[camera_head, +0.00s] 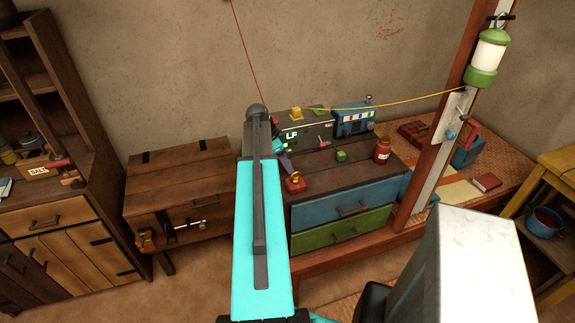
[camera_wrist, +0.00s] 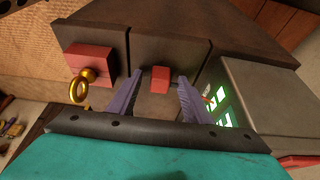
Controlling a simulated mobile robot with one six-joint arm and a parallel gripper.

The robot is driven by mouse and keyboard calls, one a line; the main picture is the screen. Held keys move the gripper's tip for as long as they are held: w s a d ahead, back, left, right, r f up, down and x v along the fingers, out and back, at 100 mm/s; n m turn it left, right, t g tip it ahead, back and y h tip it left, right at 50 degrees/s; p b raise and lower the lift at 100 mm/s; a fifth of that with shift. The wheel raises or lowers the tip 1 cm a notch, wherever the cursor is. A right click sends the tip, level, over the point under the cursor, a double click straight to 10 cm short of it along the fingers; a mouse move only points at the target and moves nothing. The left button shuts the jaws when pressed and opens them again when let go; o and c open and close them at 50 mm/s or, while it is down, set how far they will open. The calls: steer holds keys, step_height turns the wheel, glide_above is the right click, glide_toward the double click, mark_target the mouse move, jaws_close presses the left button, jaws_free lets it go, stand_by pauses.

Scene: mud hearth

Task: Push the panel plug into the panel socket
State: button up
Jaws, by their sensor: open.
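My gripper (camera_wrist: 159,77) is open over the wooden top of a low drawer chest (camera_head: 345,178). In the head view, its purple fingers (camera_head: 286,160) show partly behind my arm. In the wrist view a small red block (camera_wrist: 160,84) lies between the fingertips, with a gap on each side. I cannot tell whether it is the panel plug. A grey box marked LF (camera_head: 303,131) stands at the back of the chest and shows glowing green letters in the wrist view (camera_wrist: 230,90). No panel socket can be made out for certain.
A red block with a brass ring (camera_wrist: 90,60) lies left of the fingers. A yellow piece (camera_head: 323,112) with a yellow cord sits behind. A wooden post (camera_head: 440,130) rises at right.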

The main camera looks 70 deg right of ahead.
steer(key=shift+c, duration=0.4)
steer(key=c, duration=1)
steer(key=shift+r, duration=0.1)
steer(key=shift+r+b, duration=1)
steer(key=shift+r, duration=0.5)
steer(key=w+a+r+b, duration=0.1)
steer(key=w+a+b, duration=0.1)
steer(key=a, duration=0.5)
steer(key=w+a+b, duration=0.1)
steer(key=a+b, duration=0.1)
steer(key=a, duration=0.6)
steer(key=shift+w+a+r+b, duration=0.3)
steer(key=shift+w+r+b, duration=0.05)
steer(key=shift+r+b, duration=0.05)
steer(key=shift+w, duration=0.1)
